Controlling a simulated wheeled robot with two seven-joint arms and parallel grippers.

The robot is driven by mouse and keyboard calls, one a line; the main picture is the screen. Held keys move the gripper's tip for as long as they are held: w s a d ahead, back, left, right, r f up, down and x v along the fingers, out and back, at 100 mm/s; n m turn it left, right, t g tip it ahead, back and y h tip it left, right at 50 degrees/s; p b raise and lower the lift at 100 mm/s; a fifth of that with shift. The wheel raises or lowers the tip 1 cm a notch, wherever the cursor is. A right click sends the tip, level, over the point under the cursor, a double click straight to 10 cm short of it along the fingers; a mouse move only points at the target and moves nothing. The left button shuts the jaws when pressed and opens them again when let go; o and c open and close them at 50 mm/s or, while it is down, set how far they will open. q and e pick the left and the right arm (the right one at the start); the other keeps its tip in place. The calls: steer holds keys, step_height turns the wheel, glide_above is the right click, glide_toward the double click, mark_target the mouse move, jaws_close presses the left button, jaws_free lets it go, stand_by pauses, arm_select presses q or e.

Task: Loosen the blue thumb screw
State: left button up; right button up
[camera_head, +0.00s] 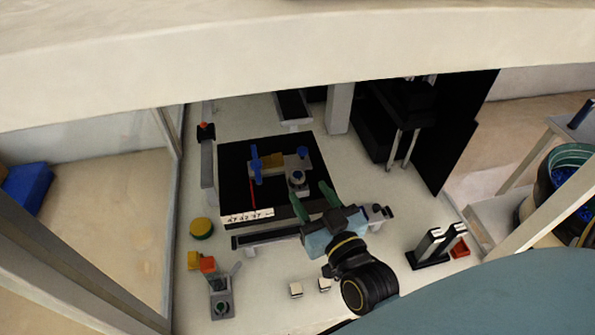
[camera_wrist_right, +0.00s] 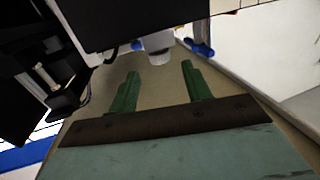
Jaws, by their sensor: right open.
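A grey and tan fixture with blue parts stands on the black block (camera_head: 232,160). A long blue bar (camera_head: 256,165) is on its left, a small blue knob (camera_head: 303,152) at its upper right, and a round blue-topped piece (camera_head: 298,177) nearer me. I cannot tell which one is the thumb screw. My right gripper (camera_head: 312,200) is open and empty, its green fingers pointing toward the fixture from the near right. In the right wrist view, a pale round knob (camera_wrist_right: 159,55) and a blue part (camera_wrist_right: 201,49) lie beyond the open fingers (camera_wrist_right: 160,75). My left gripper is out of view.
A rail (camera_head: 265,237) runs along the block's near side, by my gripper. A black stand (camera_head: 430,248) is at right. Frame posts border the table.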

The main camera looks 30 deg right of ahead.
mark_target(301, 181)
steer(key=w, duration=0.6)
steer(key=shift+w+d+p, duration=0.1)
steer(key=shift+w+p, duration=0.2)
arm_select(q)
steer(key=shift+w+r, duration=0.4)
arm_select(e)
steer(key=shift+c, duration=0.4)
steer(key=c, duration=0.9)
steer(key=shift+o, duration=0.2)
